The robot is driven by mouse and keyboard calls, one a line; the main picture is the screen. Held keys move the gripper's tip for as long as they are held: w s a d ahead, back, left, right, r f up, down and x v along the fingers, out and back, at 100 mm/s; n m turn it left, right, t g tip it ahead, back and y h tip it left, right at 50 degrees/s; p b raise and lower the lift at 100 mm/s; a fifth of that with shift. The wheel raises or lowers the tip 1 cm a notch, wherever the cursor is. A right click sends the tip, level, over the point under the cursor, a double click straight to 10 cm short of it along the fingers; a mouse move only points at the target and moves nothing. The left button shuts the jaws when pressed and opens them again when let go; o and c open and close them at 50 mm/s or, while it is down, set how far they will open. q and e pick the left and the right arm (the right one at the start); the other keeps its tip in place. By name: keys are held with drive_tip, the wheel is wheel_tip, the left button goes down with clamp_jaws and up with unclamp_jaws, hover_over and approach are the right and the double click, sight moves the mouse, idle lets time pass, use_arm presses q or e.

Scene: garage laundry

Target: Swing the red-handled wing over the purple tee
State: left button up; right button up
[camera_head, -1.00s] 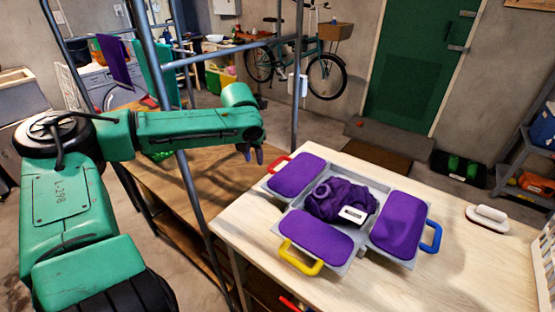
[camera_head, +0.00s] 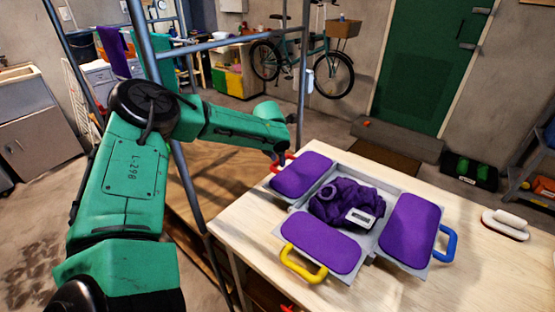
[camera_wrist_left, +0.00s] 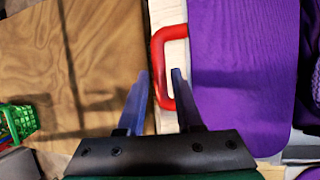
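The red-handled wing (camera_head: 301,174) is a purple-padded panel folded out flat at the back left of a grey folding board; its red handle (camera_wrist_left: 157,72) points left. The crumpled purple tee (camera_head: 345,197) lies on the board's middle, with a small white display device (camera_head: 359,217) by it. My left gripper (camera_head: 278,157) is at the red handle. In the left wrist view its blue fingers (camera_wrist_left: 161,76) are apart, with the handle's bar appearing between them; contact cannot be told. My right gripper is out of view.
The yellow-handled wing (camera_head: 320,245) and blue-handled wing (camera_head: 411,226) lie folded out flat on the pale table (camera_head: 450,285). A metal post (camera_head: 190,190) stands left of the table.

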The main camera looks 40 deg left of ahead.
use_arm(q)
clamp_jaws()
idle(1.4)
